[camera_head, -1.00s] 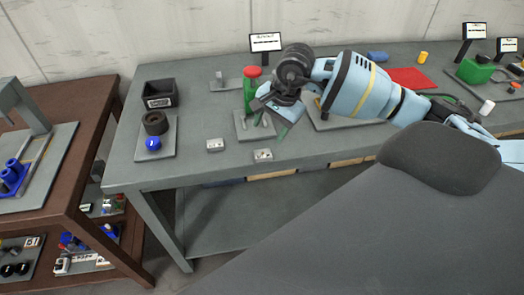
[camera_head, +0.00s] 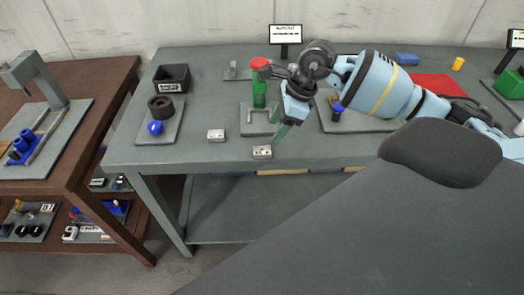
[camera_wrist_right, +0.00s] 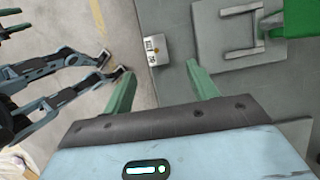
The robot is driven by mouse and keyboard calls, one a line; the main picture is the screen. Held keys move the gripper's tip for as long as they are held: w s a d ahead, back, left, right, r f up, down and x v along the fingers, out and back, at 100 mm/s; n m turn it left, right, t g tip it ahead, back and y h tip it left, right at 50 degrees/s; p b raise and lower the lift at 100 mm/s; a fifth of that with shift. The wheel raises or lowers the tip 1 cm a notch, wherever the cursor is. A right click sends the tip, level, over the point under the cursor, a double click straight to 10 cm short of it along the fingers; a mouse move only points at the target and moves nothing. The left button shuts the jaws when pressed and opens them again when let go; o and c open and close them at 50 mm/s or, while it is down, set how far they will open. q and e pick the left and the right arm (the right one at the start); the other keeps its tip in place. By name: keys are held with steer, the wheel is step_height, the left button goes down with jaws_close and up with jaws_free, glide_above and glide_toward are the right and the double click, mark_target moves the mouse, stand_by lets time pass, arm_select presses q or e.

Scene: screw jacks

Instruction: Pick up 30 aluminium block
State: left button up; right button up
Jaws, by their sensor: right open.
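Two small light-grey blocks with dark marks lie on the grey bench. One block (camera_head: 216,135) is to the left, and the other block (camera_head: 262,152) is at the bench's front edge. I cannot read which is marked 30. The front block also shows in the right wrist view (camera_wrist_right: 157,50), just beyond my fingertips. My right gripper (camera_head: 284,132) is open with green fingers and is just above and to the right of the front block. In the wrist view the gap between its fingertips (camera_wrist_right: 161,78) is empty.
A green jack with a red top (camera_head: 260,85) stands on a grey plate close behind my right gripper. A black bin (camera_head: 172,78) and a plate with a dark ring and a blue ball (camera_head: 155,128) are at left. A red mat (camera_head: 445,87) lies at right.

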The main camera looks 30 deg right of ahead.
mark_target(263, 150)
steer(key=shift+x, duration=1.25)
steer(key=p+x, duration=0.1)
steer(key=x, duration=0.3)
steer(key=shift+s+a+f, duration=0.15)
steer(key=shift+a, duration=0.1)
steer(key=shift+a+f, duration=0.1)
steer(key=shift+f, duration=0.25)
arm_select(q)
steer(key=shift+w+r, duration=0.5)
steer(key=shift+r, duration=0.15)
arm_select(e)
steer(key=c, duration=1.2)
steer(key=shift+r, duration=0.1)
